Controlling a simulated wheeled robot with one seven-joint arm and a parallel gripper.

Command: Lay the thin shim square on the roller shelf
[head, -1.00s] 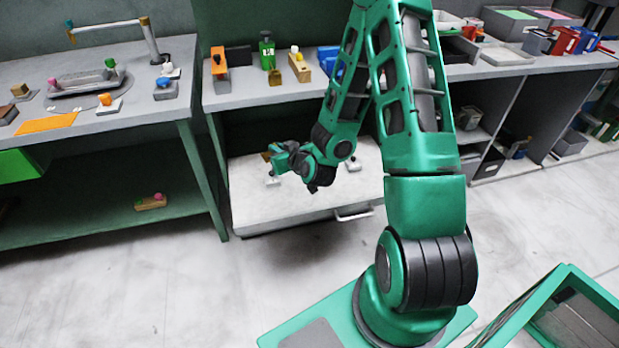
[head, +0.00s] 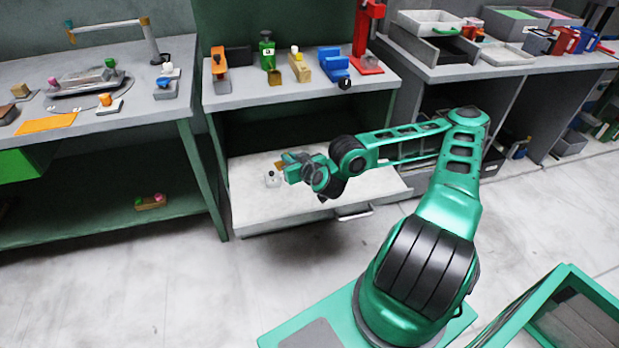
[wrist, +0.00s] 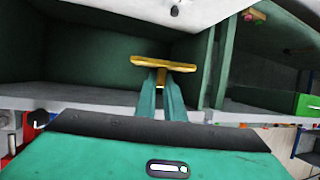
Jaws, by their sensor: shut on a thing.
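My gripper (head: 287,161) is shut on a thin ochre piece, which I take to be the shim (wrist: 163,64). The wrist view shows the piece nearly edge-on across the green fingertips (wrist: 163,80), with a short stub between them. In the head view only a bit of it shows beside the fingers. The gripper is over the pale pull-out shelf (head: 255,207) under the middle bench, which may be the roller shelf; no rollers can be made out. I cannot tell the gap between piece and shelf.
A small pale block with a dark knob (head: 271,179) sits on the shelf's left part. The shelf's front right is clear.

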